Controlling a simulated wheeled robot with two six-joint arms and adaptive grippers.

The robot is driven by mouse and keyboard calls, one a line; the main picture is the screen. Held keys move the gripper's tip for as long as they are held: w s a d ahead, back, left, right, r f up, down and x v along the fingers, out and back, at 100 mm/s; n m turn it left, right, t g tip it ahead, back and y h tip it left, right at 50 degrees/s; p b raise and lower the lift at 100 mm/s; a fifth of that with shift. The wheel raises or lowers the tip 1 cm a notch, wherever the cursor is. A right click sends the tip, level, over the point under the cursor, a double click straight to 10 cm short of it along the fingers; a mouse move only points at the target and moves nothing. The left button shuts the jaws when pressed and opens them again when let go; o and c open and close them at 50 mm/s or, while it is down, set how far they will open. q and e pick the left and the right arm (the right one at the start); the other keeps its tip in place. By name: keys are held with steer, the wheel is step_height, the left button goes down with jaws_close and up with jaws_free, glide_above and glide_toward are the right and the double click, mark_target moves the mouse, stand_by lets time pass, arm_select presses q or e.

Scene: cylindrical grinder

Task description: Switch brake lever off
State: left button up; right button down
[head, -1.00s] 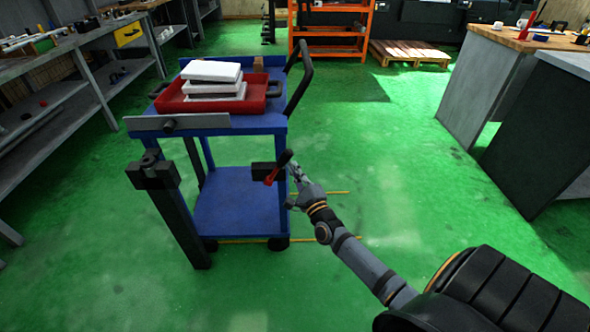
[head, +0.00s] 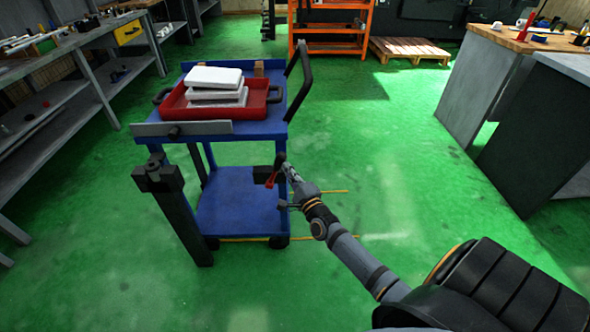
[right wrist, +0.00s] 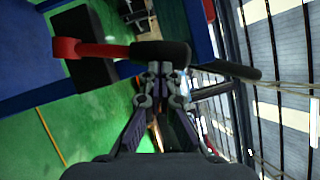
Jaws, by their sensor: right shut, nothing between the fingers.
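The brake lever (head: 271,179) is a red arm with a black grip, on a black block at the right side of the blue cart. In the right wrist view its red arm (right wrist: 95,48) reaches from the left to the black grip (right wrist: 160,53), which lies across the front of the fingertips. My right gripper (head: 288,170) is shut and empty, with its tips at or very near the grip; it also shows in the right wrist view (right wrist: 160,75). I cannot tell whether they touch. My left gripper is not in view.
The blue cart (head: 238,203) carries a red tray (head: 205,112) with white blocks (head: 215,85). Its black push handle (head: 305,80) rises above the lever. A grey workbench (head: 490,100) stands at the right. The green floor between is clear.

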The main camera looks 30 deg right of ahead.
mark_target(280, 164)
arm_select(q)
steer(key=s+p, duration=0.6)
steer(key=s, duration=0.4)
arm_select(e)
steer(key=a+r+n, duration=0.1)
steer(key=w+a+r+n+g, duration=0.1)
steer(key=shift+w+a+r+n, duration=0.15)
steer(key=shift+w+r+n, duration=0.05)
steer(key=shift+r+n, duration=0.1)
arm_select(q)
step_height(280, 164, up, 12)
steer(key=p, duration=1.1)
arm_select(e)
steer(key=w+a+n+g, duration=0.2)
steer(key=w+a+n, duration=0.2)
steer(key=a, duration=0.2)
steer(key=shift+a+f+n+g, duration=0.15)
steer(key=shift+f+n+g, duration=0.15)
steer(key=shift+n+g, duration=0.1)
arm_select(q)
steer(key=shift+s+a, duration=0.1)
